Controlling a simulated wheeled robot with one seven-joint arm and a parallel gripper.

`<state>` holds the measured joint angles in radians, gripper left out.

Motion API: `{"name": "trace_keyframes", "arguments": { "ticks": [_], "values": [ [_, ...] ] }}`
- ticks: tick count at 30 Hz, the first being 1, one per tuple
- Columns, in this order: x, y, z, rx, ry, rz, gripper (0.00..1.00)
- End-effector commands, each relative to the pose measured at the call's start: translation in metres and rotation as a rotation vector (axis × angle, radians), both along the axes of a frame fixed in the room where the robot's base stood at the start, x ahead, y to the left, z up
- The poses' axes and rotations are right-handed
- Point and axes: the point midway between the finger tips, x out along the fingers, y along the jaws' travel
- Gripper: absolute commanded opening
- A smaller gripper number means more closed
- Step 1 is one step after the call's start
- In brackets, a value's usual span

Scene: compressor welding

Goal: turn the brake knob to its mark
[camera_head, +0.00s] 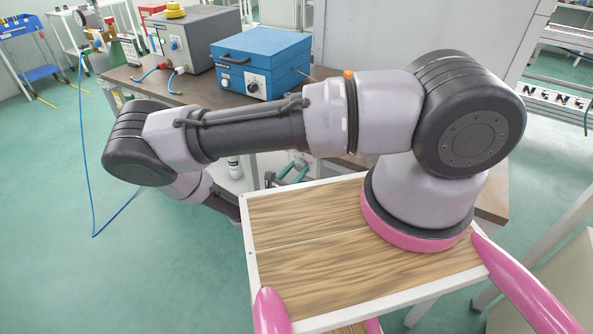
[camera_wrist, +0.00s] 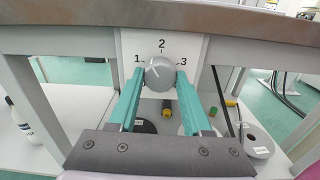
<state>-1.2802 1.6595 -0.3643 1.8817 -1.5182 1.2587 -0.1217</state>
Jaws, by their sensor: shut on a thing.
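The brake knob (camera_wrist: 159,76) is a round grey knob on a white panel (camera_wrist: 191,48) under the bench edge, in the wrist view. The marks 1, 2 and 3 stand around it: 1 at left, 2 above, 3 at right. A pale line on the knob seems to point up and left, between 1 and 2. My gripper (camera_wrist: 160,80) has its teal fingers on both sides of the knob and is shut on it. In the head view the teal fingers (camera_head: 294,170) show partly behind my tray; the knob is hidden there.
The workbench (camera_head: 187,94) carries a blue box (camera_head: 262,57) and a grey machine (camera_head: 193,38). Bench legs (camera_wrist: 33,100) flank the knob panel.

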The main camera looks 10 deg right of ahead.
Motion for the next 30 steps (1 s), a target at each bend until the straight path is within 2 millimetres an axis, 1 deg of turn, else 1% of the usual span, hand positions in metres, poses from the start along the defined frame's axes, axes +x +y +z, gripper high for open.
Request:
{"name": "trace_keyframes", "arguments": {
  "ticks": [30],
  "values": [
    [-0.0008, 0.0011, -0.0004, -0.682, 0.684, 0.003, 0.0]
  ]
}}
